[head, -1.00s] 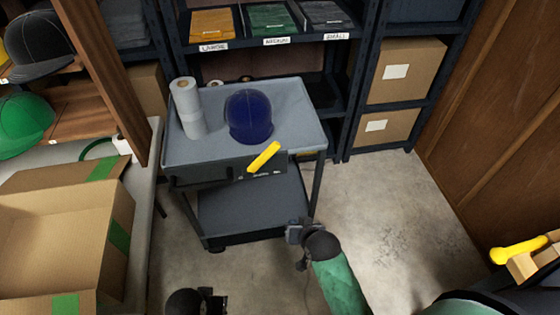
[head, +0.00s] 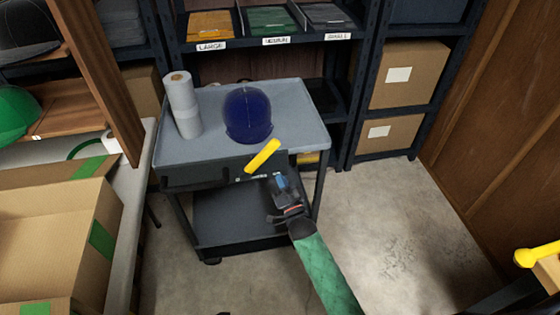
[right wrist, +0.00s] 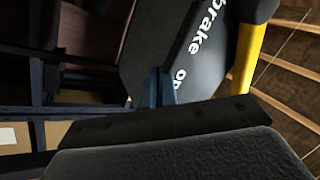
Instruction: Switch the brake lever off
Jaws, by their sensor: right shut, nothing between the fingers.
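The yellow brake lever (head: 262,156) is on the dark front panel of the grey cart (head: 300,92). It slants up to the right in the head view. In the right wrist view the lever (right wrist: 247,60) stands beside a dark plate (right wrist: 175,45) with white lettering that reads "brake" and "on". My right gripper (head: 280,182) is just below and right of the lever in the head view. Its fingers (right wrist: 158,88) are shut with nothing between them, in front of the plate and left of the lever, apart from it. My left gripper is not in view.
An open cardboard box (head: 60,225) is at the left. Shelving stands behind the cart. The floor (head: 390,230) to the right is clear.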

